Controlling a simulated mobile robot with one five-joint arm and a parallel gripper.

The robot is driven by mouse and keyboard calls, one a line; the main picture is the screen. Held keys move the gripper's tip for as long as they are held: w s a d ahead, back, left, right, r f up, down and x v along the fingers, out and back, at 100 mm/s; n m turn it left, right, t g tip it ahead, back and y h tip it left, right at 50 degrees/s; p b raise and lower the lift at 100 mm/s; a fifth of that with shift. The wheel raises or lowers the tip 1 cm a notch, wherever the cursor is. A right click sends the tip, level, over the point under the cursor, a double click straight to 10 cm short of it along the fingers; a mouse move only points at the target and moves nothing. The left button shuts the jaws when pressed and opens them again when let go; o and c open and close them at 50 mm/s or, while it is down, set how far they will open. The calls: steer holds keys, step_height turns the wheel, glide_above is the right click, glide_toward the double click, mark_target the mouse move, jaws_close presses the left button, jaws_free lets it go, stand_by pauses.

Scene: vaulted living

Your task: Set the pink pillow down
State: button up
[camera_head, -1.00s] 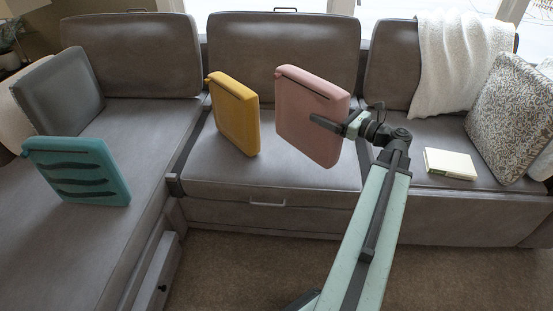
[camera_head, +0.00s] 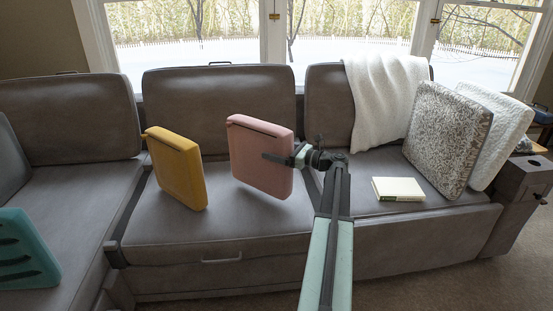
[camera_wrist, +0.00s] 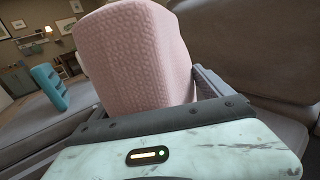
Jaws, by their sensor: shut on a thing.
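The pink pillow (camera_head: 259,157) stands upright over the middle seat of the grey sofa (camera_head: 215,222), in front of the middle backrest. My gripper (camera_head: 284,159) is shut on its right side in the head view. In the wrist view the pink pillow (camera_wrist: 135,55) fills the space between the fingers, and my gripper (camera_wrist: 150,110) closes on it from both sides. I cannot tell whether the pillow's lower edge touches the seat.
A yellow pillow (camera_head: 177,170) stands left of the pink one. A teal pillow (camera_head: 22,250) is at far left. A book (camera_head: 398,189), a white throw (camera_head: 385,100), a patterned pillow (camera_head: 447,137) and a white pillow (camera_head: 503,130) are at right. The front middle seat is bare.

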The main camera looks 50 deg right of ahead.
steer(key=f+b, duration=0.1)
steer(key=d+f+b, duration=0.1)
steer(key=w+f+b, duration=0.1)
steer(key=shift+d+f, duration=0.25)
steer(key=shift+f, duration=0.05)
steer(key=o, duration=1.8)
steer(key=shift+b, duration=0.3)
steer(key=v, duration=1.2)
